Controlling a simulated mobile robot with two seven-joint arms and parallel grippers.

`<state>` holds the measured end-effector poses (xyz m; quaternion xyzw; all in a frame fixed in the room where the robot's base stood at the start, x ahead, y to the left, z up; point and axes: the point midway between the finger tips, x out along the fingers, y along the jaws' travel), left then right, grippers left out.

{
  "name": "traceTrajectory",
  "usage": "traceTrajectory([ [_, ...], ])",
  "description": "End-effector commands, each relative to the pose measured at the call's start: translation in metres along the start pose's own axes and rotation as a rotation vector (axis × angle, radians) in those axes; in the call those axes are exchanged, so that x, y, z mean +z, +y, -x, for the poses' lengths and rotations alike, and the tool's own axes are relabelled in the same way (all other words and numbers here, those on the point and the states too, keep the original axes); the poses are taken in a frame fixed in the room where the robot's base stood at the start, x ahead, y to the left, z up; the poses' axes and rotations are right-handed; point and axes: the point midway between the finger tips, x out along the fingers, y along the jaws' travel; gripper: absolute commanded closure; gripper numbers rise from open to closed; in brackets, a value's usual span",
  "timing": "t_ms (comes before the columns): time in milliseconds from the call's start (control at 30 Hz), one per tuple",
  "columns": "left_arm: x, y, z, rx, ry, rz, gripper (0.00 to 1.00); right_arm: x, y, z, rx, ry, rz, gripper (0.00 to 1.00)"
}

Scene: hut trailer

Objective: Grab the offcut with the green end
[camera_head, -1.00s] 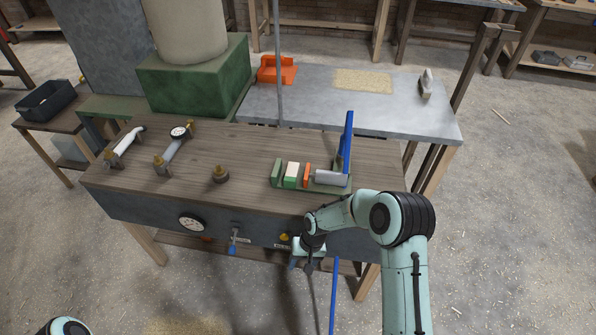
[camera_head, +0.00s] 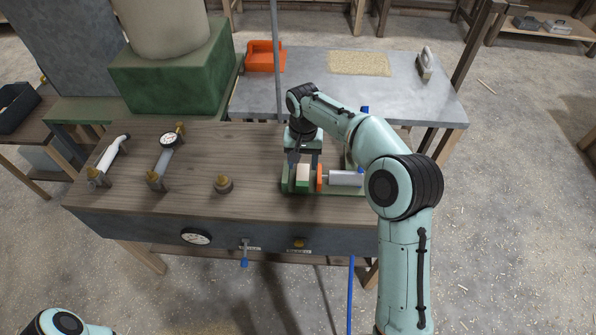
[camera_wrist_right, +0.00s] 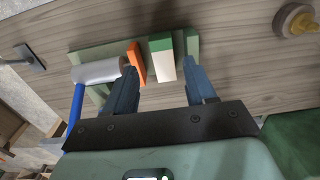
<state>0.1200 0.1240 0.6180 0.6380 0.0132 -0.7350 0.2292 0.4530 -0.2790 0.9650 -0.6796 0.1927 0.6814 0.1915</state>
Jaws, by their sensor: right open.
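The offcut (camera_head: 303,173) is a small cream block with a green end, standing in a green clamp fixture (camera_head: 330,192) on the workbench. In the right wrist view the offcut (camera_wrist_right: 165,68) lies between the fixture's orange plate (camera_wrist_right: 136,63) and its green end jaw (camera_wrist_right: 191,42), with a visible gap on each side. My right gripper (camera_head: 303,162) is open and empty over the offcut. Its fingers (camera_wrist_right: 163,78) are spread to either side, and I cannot tell whether they touch the block. My left gripper is out of view; only part of my left arm shows at bottom left.
A grey cylinder (camera_head: 345,178) and a blue lever (camera_wrist_right: 75,106) sit right of the orange plate in the head view. An orange tray (camera_head: 265,56) lies behind.

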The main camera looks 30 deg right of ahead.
Motion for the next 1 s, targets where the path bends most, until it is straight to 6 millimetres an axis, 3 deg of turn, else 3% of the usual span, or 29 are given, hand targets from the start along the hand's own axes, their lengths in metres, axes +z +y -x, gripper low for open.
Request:
traceTrajectory([
  [100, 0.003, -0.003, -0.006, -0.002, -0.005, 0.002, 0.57, 0.001, 0.001, -0.029, 0.002, -0.006, 0.0, 0.45],
  [300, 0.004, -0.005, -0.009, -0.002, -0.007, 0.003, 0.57, 0.001, 0.001, -0.059, 0.002, -0.003, 0.0, 0.45],
  [533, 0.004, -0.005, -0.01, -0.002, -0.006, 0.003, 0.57, 0.001, -0.001, -0.075, 0.001, -0.004, 0.0, 0.45],
  [800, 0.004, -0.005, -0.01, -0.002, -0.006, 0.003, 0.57, 0.001, -0.003, -0.113, 0.001, -0.003, 0.001, 0.45],
  [1000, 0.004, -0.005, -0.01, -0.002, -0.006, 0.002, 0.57, 0.0, -0.003, -0.117, -0.001, 0.0, 0.001, 0.45],
])
